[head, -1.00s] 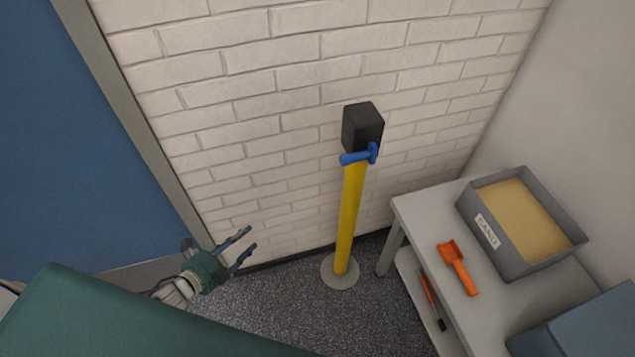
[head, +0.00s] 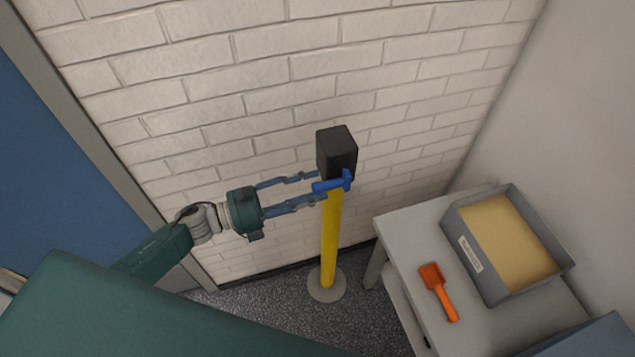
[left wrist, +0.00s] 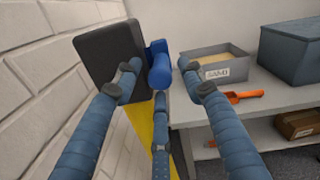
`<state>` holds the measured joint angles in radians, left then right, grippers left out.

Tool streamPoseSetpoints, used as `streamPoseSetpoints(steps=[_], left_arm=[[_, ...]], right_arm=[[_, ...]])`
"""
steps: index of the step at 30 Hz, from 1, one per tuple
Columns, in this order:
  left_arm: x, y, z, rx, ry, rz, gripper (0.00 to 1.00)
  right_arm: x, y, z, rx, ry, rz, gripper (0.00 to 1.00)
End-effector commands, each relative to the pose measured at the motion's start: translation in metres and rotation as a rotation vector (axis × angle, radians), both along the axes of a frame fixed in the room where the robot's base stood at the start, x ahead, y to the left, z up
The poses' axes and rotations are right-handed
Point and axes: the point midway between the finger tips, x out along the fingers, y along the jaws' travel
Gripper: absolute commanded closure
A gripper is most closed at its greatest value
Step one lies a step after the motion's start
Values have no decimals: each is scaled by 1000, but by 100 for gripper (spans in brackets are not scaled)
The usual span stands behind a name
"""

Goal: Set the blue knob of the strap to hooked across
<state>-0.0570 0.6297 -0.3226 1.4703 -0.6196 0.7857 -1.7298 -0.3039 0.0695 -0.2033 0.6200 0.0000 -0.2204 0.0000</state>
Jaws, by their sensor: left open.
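The blue knob (head: 332,184) sits at the front of the black strap housing (head: 337,154), on top of a yellow post (head: 332,240). In the left wrist view the knob (left wrist: 159,68) shows beside the dark housing (left wrist: 108,52), ahead of and between the fingers. My left gripper (head: 320,187) is open, its fingers pointing right with the tips close to the knob. Whether a finger touches the knob I cannot tell. No strap is seen stretched out from the housing. My right gripper is not in view.
A grey table (head: 400,232) at the right holds a sand box (head: 488,285) and an orange scoop (head: 438,290). A blue-grey box (left wrist: 292,52) stands farther along it. A white brick wall (head: 230,80) rises close behind the post.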

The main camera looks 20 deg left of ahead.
Motion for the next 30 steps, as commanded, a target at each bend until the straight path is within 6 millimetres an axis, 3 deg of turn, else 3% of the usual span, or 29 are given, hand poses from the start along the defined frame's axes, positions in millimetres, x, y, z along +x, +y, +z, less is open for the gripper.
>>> streamPoseSetpoints(steps=[5, 14, 21, 30], left_arm=[[10, -13, 1, 0, 0, 0, 59], [11, -15, -1, 0, 2, 0, 59], [11, -15, -1, 0, 2, 1, 100], [11, -16, -2, -1, 3, 3, 100]], right_arm=[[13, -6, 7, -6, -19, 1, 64], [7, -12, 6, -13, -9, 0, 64], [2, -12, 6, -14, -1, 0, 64], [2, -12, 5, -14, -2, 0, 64]])
